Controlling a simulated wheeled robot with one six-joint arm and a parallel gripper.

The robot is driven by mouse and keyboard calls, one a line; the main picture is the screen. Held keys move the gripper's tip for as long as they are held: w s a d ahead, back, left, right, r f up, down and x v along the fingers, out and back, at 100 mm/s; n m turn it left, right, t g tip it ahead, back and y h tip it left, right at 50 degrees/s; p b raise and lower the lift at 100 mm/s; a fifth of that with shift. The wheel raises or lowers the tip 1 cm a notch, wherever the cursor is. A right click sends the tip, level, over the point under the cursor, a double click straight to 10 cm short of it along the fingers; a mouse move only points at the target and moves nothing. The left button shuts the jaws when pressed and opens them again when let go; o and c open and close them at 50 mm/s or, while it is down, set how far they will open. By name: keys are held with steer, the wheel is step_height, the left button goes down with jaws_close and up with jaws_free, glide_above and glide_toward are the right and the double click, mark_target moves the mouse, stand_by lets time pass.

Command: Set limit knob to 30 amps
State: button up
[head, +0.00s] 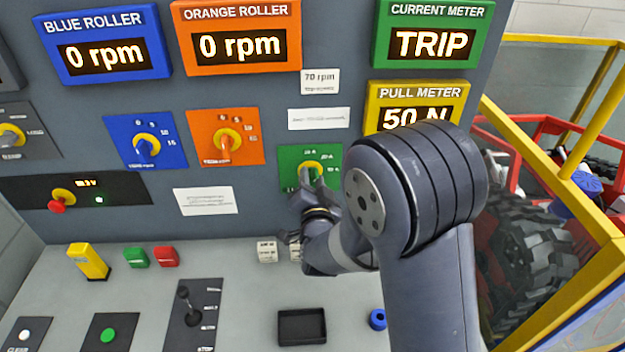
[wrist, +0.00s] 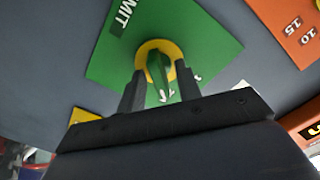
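The limit knob (wrist: 158,68) is a green handle on a yellow round base, on a green panel (head: 291,154) set in the upright grey console. In the head view its yellow base (head: 311,167) shows just beyond my gripper (head: 312,187). The panel's amp labels are small, and I cannot tell which one the knob points at. In the wrist view my gripper's two dark fingers (wrist: 160,80) stand on either side of the green handle, with gaps beside it. The gripper is open. The current meter (head: 432,37) reads TRIP.
Blue (head: 145,140) and orange (head: 225,137) knob panels sit to the left of the green one. The pull meter (head: 415,108) reads 50 N. Below, the desk holds a lever panel (head: 207,300) and a black tray (head: 301,327). A yellow-railed carrier (head: 555,180) stands at right.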

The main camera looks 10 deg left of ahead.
jaws_close()
steer(key=shift+f+m+b, duration=0.2)
steer(key=shift+m+b, duration=0.1)
steer(key=shift+b, duration=1.3)
steer(key=m+b, duration=0.1)
steer(key=b, duration=0.2)
steer(key=m+b, duration=0.1)
steer(key=b, duration=0.2)
steer(key=shift+f+m, duration=0.25)
steer(key=shift+m, duration=0.15)
steer(key=m+b, duration=0.3)
steer(key=b, duration=0.3)
steer(key=shift+d+m+b, duration=0.1)
steer(key=shift+m+b, duration=0.2)
steer(key=shift+b, duration=0.05)
steer(key=m+b, duration=0.2)
steer(key=b, duration=0.2)
steer(key=shift+r+m, duration=0.2)
steer(key=shift+m, duration=0.2)
jaws_free()
steer(key=shift+r, duration=0.1)
